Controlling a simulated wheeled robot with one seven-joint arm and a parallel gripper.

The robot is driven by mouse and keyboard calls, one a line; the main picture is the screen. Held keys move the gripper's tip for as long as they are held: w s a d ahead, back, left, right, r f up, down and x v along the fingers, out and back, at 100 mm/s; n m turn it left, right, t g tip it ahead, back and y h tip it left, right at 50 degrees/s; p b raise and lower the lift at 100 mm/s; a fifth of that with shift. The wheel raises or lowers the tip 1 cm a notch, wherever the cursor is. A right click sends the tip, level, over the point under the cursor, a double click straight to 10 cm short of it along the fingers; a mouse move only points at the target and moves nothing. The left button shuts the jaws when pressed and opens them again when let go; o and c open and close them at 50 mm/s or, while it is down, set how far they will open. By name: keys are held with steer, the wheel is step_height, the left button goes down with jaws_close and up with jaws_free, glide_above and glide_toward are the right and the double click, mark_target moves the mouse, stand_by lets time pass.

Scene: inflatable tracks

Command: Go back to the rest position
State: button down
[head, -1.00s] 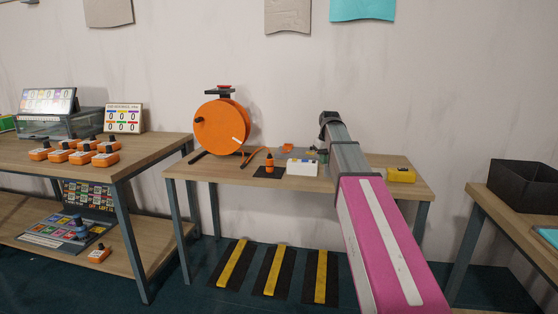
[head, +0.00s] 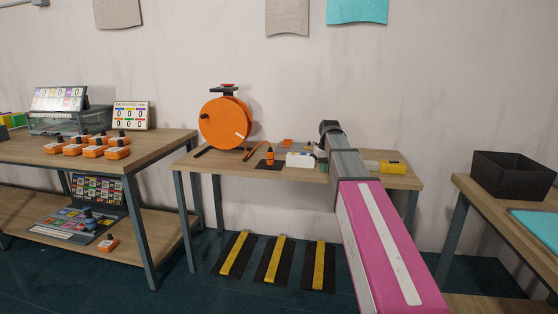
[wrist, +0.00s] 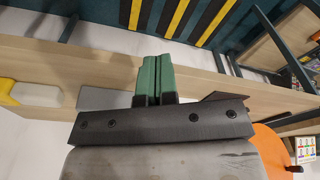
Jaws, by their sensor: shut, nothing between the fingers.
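My gripper (wrist: 157,75) shows in the wrist view with its two green fingers together and nothing between them. It is over the middle table (wrist: 220,90), whose edge runs across behind the fingers. In the head view my pink and grey arm reaches toward this table (head: 345,179) and hides most of the gripper.
A left table (head: 60,158) holds several orange switches. A black bin (head: 512,173) stands on the right table. Striped mats (head: 274,259) lie below.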

steer(key=s+f+m+g, duration=0.1)
steer(key=s+f+m, duration=0.2)
steer(key=s+f, duration=2.5)
step_height(320, 180, down, 3)
steer(key=shift+s+r+g+h, duration=0.1)
steer(key=shift+s+g+h, duration=0.2)
steer(key=shift+s, duration=0.05)
